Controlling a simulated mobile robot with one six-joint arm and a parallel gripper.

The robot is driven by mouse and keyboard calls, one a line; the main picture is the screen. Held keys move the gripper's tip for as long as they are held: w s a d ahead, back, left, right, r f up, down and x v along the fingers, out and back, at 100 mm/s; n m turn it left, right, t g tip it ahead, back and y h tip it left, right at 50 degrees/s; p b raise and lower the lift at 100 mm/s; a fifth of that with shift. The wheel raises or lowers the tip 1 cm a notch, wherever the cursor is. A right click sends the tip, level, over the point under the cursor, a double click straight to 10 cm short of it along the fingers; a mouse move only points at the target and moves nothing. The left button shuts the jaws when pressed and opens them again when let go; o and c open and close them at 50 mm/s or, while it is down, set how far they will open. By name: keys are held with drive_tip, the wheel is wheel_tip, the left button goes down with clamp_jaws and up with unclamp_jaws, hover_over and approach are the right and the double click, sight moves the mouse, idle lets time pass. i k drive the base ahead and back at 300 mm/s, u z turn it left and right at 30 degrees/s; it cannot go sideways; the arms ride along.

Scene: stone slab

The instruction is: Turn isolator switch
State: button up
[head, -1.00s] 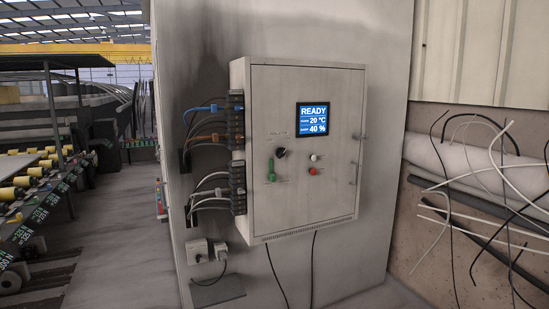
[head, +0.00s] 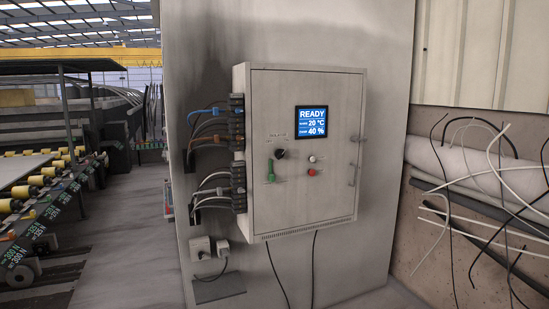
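The control cabinet (head: 330,185) is a pale grey box on a concrete wall, with its door shut. The isolator switch (head: 280,153) is a small black rotary knob on the door, left of centre, under a small label that seems to read "ISOLATOR". Its exact pointing direction is too small to tell. A blue display (head: 325,121) reads READY, 20 °C and 40 %. A white button (head: 312,158) and a red button (head: 312,172) sit right of the knob. My gripper is not in view.
Cables enter terminal blocks (head: 237,187) on the cabinet's left side. Wall sockets with plugs (head: 208,248) are low on the left. Loose cables (head: 490,200) stick out at the right. A roller conveyor (head: 40,205) stands at the far left, with clear floor (head: 125,235) beside it.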

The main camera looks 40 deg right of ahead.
sight(280, 153)
drive_tip(key=z, duration=0.1)
drive_tip(key=i, duration=0.95)
drive_tip(key=u, duration=0.05)
